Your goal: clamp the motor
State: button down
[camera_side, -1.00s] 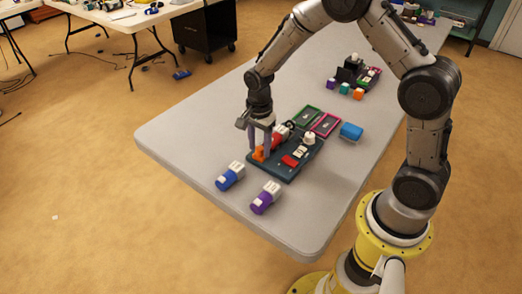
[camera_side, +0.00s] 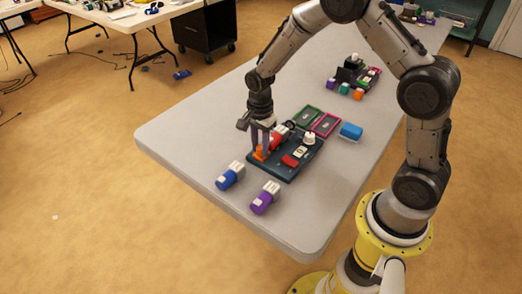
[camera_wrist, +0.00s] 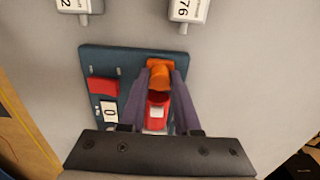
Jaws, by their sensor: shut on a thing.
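The dark teal board (camera_side: 279,173) lies on the grey table. On it a red motor (camera_side: 276,141) lies beside an orange clamp part (camera_side: 259,154). In the wrist view the orange part (camera_wrist: 159,72) is directly beyond the red motor (camera_wrist: 157,108). My gripper (camera_side: 260,150) reaches down from above, its purple-grey fingers on either side of the orange part. In the wrist view my gripper (camera_wrist: 162,78) is shut on the orange part at its tips. The fingers flank the red motor. The exact contact is partly hidden.
A blue motor (camera_side: 230,176) and a purple motor (camera_side: 265,198) lie in front of the board. The board carries a red block (camera_side: 290,161) and white knob (camera_side: 308,138).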

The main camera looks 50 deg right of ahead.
jog(key=shift+d, duration=1.3)
jog(key=c, duration=0.9)
grip_release()
jog(key=shift+c, duration=0.2)
jog(key=shift+r, duration=3)
jog(key=shift+a, duration=0.1)
